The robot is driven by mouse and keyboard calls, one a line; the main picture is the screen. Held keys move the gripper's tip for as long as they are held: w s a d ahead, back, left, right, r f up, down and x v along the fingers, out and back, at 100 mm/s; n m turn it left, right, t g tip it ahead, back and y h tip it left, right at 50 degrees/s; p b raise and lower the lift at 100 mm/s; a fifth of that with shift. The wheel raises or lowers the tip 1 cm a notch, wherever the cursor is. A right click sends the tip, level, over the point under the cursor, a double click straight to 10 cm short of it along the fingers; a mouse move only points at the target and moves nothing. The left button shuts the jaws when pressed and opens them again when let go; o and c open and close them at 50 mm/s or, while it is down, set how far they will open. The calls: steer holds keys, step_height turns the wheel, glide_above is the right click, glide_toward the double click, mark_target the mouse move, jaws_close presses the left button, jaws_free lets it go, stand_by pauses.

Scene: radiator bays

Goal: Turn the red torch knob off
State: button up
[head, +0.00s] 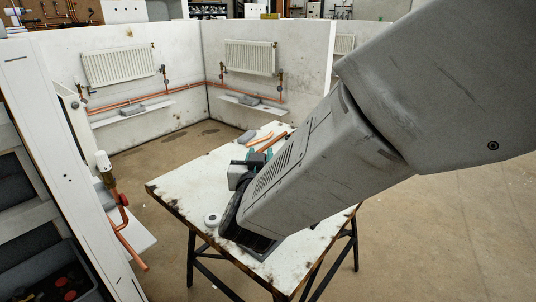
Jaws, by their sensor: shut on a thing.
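The red torch knob does not show, and I see no torch that I can make out; my arm covers part of the worktable (178,187). My gripper (238,234) is low over the near part of the worktable, at the lower end of my arm. Only its dark body shows. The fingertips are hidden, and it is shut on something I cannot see. A small white round item (211,220) stands on the table just left of it.
A dark vice-like object (238,176) and copper pipe pieces (268,140) lie farther back on the table. Radiators (122,64) hang on the bay walls. Floor at right (430,240) is clear.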

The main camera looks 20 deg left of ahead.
steer(key=m+h, duration=0.4)
steer(key=h, duration=0.1)
steer(key=shift+a+h, duration=0.1)
steer(key=shift+h, duration=0.3)
steer(key=m+h, duration=0.1)
steer(key=h, duration=0.1)
steer(key=m+g+h, duration=0.1)
steer(key=m+h, duration=0.1)
steer(key=h, duration=0.1)
steer(key=shift+m+h, duration=0.3)
steer(key=m+g+h, duration=0.6)
steer(key=h, duration=0.1)
steer(key=shift+g+h, duration=0.3)
steer(key=o, duration=0.9)
steer(key=shift+o, duration=0.2)
steer(key=shift+m, duration=0.3)
